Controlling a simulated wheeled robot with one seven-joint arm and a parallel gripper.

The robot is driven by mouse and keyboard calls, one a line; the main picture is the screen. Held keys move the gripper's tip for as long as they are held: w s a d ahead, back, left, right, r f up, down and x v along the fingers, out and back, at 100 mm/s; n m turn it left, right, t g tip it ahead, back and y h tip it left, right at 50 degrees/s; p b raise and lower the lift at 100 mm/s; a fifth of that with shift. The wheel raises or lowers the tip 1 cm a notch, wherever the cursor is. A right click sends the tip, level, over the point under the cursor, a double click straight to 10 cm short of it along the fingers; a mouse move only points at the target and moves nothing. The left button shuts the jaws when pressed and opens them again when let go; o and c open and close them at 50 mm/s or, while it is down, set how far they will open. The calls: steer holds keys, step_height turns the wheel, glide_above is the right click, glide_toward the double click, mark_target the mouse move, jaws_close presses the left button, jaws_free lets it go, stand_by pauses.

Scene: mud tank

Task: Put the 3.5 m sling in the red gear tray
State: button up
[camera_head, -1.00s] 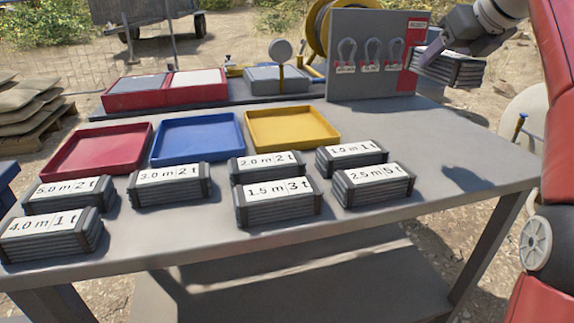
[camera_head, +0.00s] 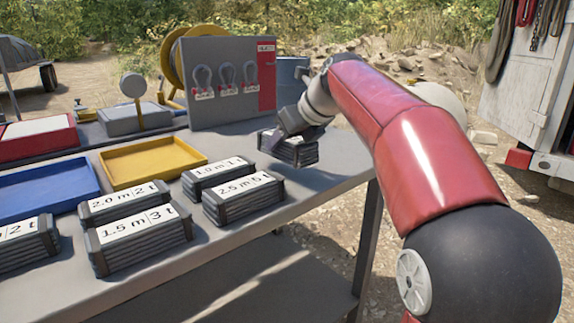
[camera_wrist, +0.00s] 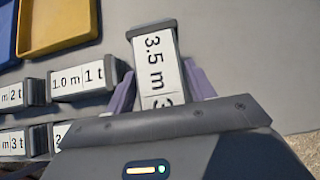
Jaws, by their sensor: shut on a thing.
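My gripper (camera_head: 287,137) is shut on the 3.5 m sling (camera_wrist: 155,62), a dark folded bundle with a white label. In the wrist view the sling stands between the two purple fingers, its label reading "3.5 m" and the start of a 3. In the head view the held sling (camera_head: 299,153) is at the right end of the table, right of the 1.0 m sling (camera_head: 218,171). I cannot tell whether it touches the tabletop.
The blue tray (camera_head: 88,206) and yellow tray (camera_head: 113,182) lie left. The 2.5 m (camera_head: 243,198), 2.0 m (camera_head: 123,207) and 1.5 m (camera_head: 138,240) slings stand in front. A shackle board (camera_head: 235,105) stands behind. Bare tabletop shows around the held sling.

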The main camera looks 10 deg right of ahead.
mark_target(287, 157)
step_height(287, 157, down, 4)
steer(key=shift+f+b, duration=0.1)
steer(key=shift+b, duration=0.5)
steer(key=o, duration=1.3)
steer(key=shift+f, duration=0.1)
steer(key=shift+s+r, duration=0.1)
steer(key=shift+r, duration=0.15)
steer(key=p+v, duration=0.1)
steer(key=v, duration=1)
steer(key=shift+s+d+r+p, duration=0.2)
steer(key=shift+s+r+p, duration=0.05)
steer(key=shift+p, duration=0.1)
